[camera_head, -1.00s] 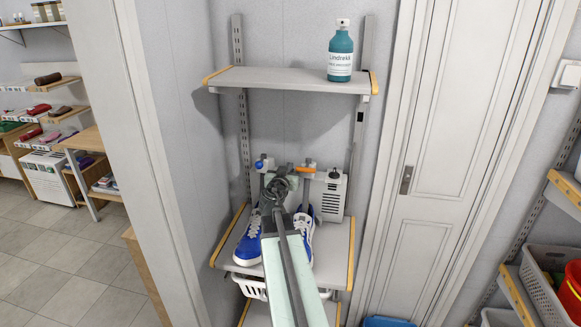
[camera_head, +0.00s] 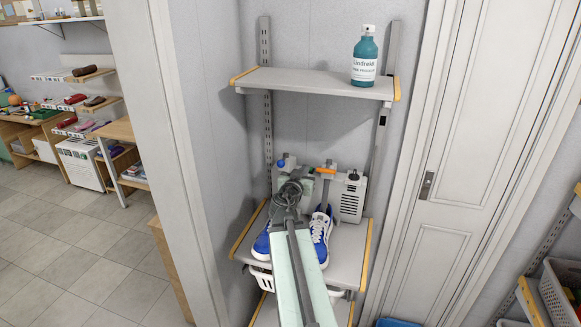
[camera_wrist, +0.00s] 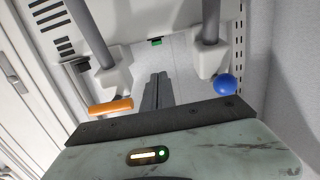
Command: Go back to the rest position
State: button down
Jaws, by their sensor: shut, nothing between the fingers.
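My gripper (camera_wrist: 157,85) is shut with nothing between its fingers in the wrist view. It points toward a grey-white appliance with two upright grey tubes, a blue ball knob (camera_wrist: 225,84) and an orange lever (camera_wrist: 111,106). The fingers lie between the knob and the lever, and I cannot tell whether they touch anything. In the head view my arm reaches over the lower shelf (camera_head: 350,252), in front of the appliance (camera_head: 351,199). The gripper's fingers cannot be made out there.
Blue-and-white shoes (camera_head: 320,238) stand on the lower shelf on both sides of my arm. A teal spray bottle (camera_head: 364,58) stands on the upper shelf (camera_head: 310,82). A white door (camera_head: 470,150) is at right. Open tiled floor (camera_head: 75,250) is at left.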

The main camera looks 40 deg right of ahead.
jog(key=w+a+f+n+g+y, duration=0.25)
jog(key=a+f, duration=0.45)
jog(key=a, duration=0.4)
jog(key=w+a+f+n+g+y, duration=0.15)
jog(key=a+f+y, duration=0.25)
jog(key=a+f, duration=0.55)
jog(key=s+a+f+n+g+y, duration=0.2)
jog(key=a+n+y, duration=0.2)
jog(key=a, duration=1.1)
jog(key=s+a+f+n+g+y, duration=0.2)
jog(key=s+a+f+n+y, duration=0.1)
jog(key=a, duration=1.3)
jog(key=shift+s+n+y, duration=0.25)
jog(key=shift+n+y, duration=0.45)
jog(key=shift+y, duration=0.05)
